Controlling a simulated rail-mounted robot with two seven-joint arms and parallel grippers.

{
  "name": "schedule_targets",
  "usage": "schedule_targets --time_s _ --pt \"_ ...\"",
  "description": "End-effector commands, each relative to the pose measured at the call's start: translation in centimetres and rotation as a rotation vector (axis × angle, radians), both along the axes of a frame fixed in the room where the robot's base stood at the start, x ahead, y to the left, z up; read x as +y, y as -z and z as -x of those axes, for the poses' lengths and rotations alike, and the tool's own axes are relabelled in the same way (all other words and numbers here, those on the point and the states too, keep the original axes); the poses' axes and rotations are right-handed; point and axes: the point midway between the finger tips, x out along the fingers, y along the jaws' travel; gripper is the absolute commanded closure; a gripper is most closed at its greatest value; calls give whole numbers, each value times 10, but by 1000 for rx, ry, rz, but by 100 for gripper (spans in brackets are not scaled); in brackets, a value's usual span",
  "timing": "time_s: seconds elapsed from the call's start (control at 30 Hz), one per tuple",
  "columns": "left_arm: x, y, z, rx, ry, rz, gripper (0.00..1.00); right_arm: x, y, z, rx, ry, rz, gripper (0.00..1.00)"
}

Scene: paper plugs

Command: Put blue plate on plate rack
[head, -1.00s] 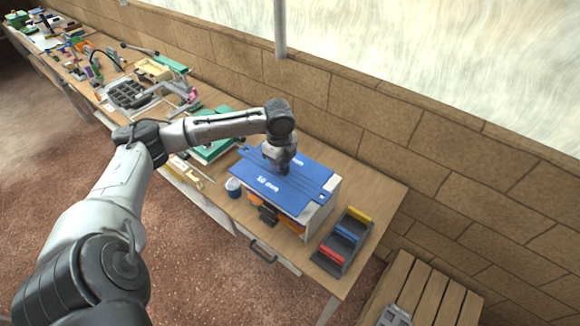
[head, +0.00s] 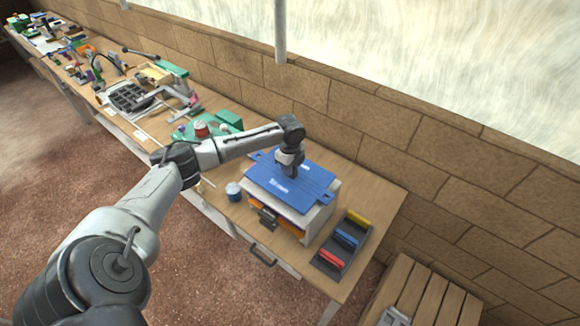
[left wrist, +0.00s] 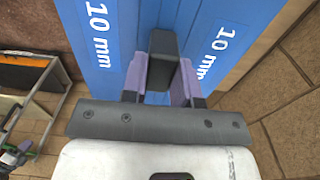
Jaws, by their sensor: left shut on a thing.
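The blue plate (head: 308,188) is a flat sheet marked "10 mm", with narrow tabs at its ends. It lies across the top of a white box-like rack (head: 321,217), roughly level. I cannot tell whether it rests fully on it. My left gripper (head: 290,171) is above the plate's middle. In the left wrist view, my left gripper (left wrist: 161,78) has its purple fingers shut on a dark grey block-like handle (left wrist: 163,45) on the blue plate (left wrist: 100,60). The rack's underside is hidden by the plate. My right gripper is not in view.
A grey tray (head: 326,266) with yellow, blue and red bars stands right of the rack. A brick wall (head: 400,140) runs behind the table. A slatted wooden bench (head: 430,290) is at lower right.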

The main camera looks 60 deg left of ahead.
Motion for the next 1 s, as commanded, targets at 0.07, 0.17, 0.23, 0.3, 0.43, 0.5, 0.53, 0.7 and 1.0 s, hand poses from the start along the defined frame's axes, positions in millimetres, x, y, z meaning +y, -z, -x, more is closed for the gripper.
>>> schedule_targets --time_s 0.07,0.17,0.23,0.3,0.43,0.5,0.53,0.7,1.0 --pt "0 5 0 -1 -1 1 100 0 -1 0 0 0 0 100" --pt "1 5 0 -2 -1 -1 100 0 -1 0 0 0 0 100" --pt "0 5 0 -2 -1 -1 100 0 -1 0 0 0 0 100" --pt "0 5 0 -2 -1 -1 100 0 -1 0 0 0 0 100" --pt "0 8 0 -1 -1 0 72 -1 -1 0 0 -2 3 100" --pt "0 8 0 -1 -1 0 65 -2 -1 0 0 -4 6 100" --pt "0 8 0 -1 -1 0 62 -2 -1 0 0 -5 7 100" --pt "0 8 0 -1 -1 0 47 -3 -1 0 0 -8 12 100" --pt "0 4 0 -2 -1 -1 47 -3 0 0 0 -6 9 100"
